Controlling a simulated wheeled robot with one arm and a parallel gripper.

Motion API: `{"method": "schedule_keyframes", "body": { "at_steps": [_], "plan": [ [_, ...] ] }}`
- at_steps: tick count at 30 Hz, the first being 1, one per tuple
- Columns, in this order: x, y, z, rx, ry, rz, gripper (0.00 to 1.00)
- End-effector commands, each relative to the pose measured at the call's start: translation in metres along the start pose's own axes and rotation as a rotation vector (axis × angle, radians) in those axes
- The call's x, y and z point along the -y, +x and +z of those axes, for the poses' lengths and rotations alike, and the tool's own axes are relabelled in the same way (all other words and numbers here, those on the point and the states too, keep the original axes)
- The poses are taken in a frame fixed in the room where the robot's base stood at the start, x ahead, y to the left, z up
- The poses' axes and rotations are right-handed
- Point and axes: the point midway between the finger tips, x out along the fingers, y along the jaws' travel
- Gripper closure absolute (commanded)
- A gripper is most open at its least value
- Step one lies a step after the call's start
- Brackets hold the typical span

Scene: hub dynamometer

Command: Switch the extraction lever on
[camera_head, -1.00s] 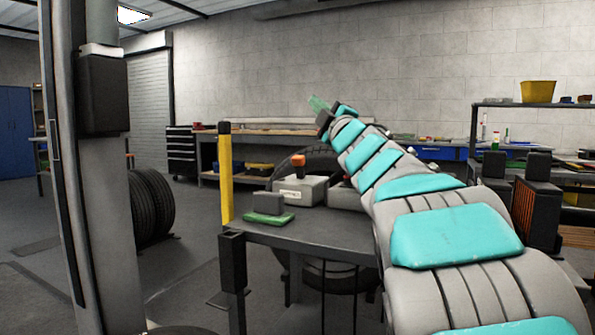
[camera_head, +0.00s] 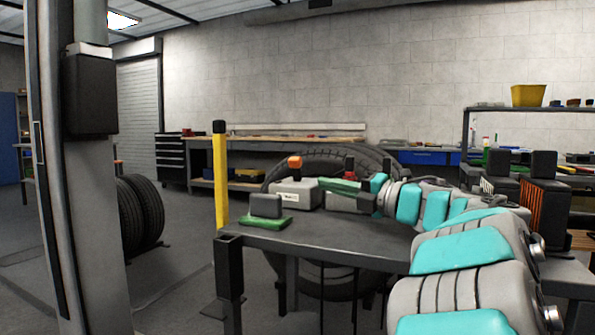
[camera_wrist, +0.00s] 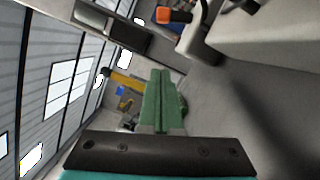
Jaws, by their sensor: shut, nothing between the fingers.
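A lever with an orange knob (camera_head: 295,162) stands upright on a pale grey box (camera_head: 293,186) with a small label that is too small to read. In the wrist view the orange knob (camera_wrist: 174,15) is near the top, on a grey stem. A second grey box (camera_head: 340,203) to the right carries a red and black part (camera_head: 349,171), partly hidden by my gripper. My gripper (camera_head: 323,184) has green fingers, shut and empty, pointing left just right of the labelled box. The fingers (camera_wrist: 158,72) lie together in the wrist view; contact cannot be told.
The boxes stand on a dark table (camera_head: 330,238). A dark block (camera_head: 266,205) on a green base and a yellow post (camera_head: 220,180) are at its left. A large tyre (camera_head: 375,160) is behind. The table's front middle is clear.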

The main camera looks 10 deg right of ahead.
Motion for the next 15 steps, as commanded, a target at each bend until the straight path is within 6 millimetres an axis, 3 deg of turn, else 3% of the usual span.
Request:
{"method": "schedule_keyframes", "body": {
  "at_steps": [10, 15],
  "plan": [
    [0.0, 0.001, -0.001, -0.002, 0.0, 0.0, 1.0],
    [0.0, 0.015, -0.002, -0.007, -0.002, 0.001, 1.0]
  ]
}}
